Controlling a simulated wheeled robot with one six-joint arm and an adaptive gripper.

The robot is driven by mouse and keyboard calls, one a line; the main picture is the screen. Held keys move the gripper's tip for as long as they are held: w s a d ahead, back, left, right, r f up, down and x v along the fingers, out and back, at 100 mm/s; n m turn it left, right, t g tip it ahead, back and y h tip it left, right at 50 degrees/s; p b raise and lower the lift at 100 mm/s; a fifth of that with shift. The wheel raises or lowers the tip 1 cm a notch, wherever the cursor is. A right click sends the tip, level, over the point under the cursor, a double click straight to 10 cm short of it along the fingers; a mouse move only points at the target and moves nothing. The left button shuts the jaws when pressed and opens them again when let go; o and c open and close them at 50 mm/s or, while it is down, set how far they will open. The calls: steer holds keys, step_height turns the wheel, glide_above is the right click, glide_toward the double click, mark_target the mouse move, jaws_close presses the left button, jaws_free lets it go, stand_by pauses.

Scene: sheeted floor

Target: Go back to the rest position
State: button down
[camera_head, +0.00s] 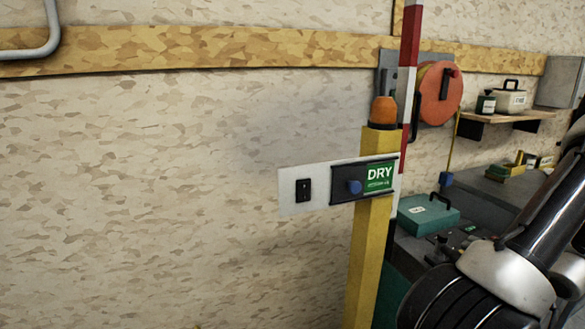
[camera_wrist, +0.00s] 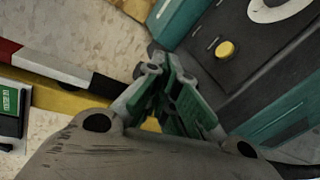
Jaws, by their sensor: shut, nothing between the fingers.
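My gripper (camera_wrist: 168,97) shows in the wrist view, with its green-padded fingers drawn together and nothing between them. It is apart from the dark panel with a yellow button (camera_wrist: 225,49), which lies beyond it to the upper right. In the head view my arm's dark links and pale joint fill the lower right, and the fingertips cannot be seen there.
A yellow post (camera_head: 366,255) carries a panel with a DRY sign (camera_head: 380,177) and an orange lamp (camera_head: 383,111). A red-white pole (camera_head: 407,85) stands beside it. A teal case (camera_head: 427,215) sits behind, near my arm. The wall at left is mostly bare.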

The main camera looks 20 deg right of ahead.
steer(key=s+a+r+n+g+y, duration=0.2)
steer(key=s+a+r+n+g, duration=0.15)
steer(key=a+n, duration=0.45)
steer(key=s+a+r+n+g+y, duration=0.2)
steer(key=a+n+g, duration=0.3)
steer(key=n, duration=0.5)
steer(key=s+a+r+n+g+y, duration=0.2)
steer(key=s+a+r+n+g, duration=0.1)
steer(key=a+n, duration=0.55)
steer(key=a+r+n+h, duration=0.3)
steer(key=a+r+n, duration=0.4)
steer(key=n, duration=0.4)
steer(key=s+a+r+n+h, duration=0.1)
steer(key=a+r+n+h, duration=0.3)
steer(key=a+r+n, duration=0.3)
step_height(320, 180, up, 3)
steer(key=n+t, duration=0.1)
steer(key=n, duration=0.3)
steer(key=shift+s+n, duration=0.15)
steer(key=shift+n, duration=0.2)
steer(key=shift+a+f, duration=0.1)
